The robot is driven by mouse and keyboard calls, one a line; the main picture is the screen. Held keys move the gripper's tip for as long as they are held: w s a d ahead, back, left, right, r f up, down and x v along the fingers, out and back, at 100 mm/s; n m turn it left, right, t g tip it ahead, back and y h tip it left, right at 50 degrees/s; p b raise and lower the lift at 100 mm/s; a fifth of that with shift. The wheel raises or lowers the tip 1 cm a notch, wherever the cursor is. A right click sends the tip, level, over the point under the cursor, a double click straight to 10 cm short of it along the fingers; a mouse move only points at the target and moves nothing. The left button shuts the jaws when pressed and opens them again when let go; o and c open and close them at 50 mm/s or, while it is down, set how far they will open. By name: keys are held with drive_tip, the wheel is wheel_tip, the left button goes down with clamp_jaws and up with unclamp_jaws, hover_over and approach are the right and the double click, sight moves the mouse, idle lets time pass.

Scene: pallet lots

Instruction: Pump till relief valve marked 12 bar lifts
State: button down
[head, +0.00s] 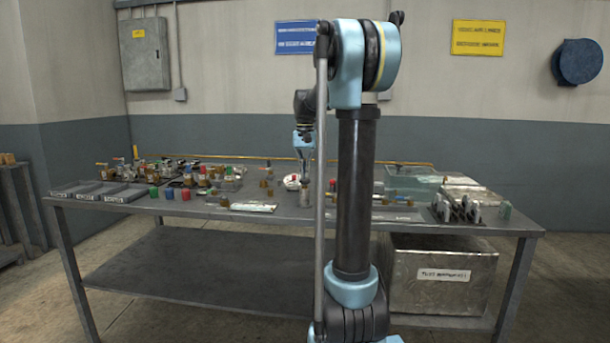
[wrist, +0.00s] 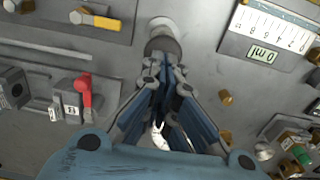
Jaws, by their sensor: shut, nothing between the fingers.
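My gripper (wrist: 163,78) is shut and empty in the wrist view. It points at a grey cylinder (wrist: 163,42) with a pale round end; I cannot tell whether they touch. A red lever (wrist: 84,92) stands on a small grey block with white tags to the left. A scale plate (wrist: 274,27) with a tag reading 0 ml lies at upper right. In the head view my gripper (head: 304,158) is over the middle of the bench (head: 290,221), partly behind my arm. I can read no 12 bar marking, and cannot tell which part is the relief valve.
Small brass fittings (wrist: 225,97) lie right of my gripper, with more at lower right. A yellow-handled part (wrist: 101,21) is at upper left. Grey trays (head: 100,191) and crowded fittings fill the bench's left. A greenish tank (head: 411,179) stands right. A labelled crate (head: 440,292) sits below.

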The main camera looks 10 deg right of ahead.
wheel_tip(320, 180, up, 14)
drive_tip(key=shift+f, duration=0.15)
idle(0.3)
drive_tip(key=shift+w, duration=0.1)
idle(1.0)
wheel_tip(320, 180, up, 4)
drive_tip(key=shift+f, duration=0.2)
drive_tip(key=shift+d, duration=0.1)
wheel_tip(320, 180, down, 14)
drive_tip(key=shift+f, duration=0.1)
idle(0.7)
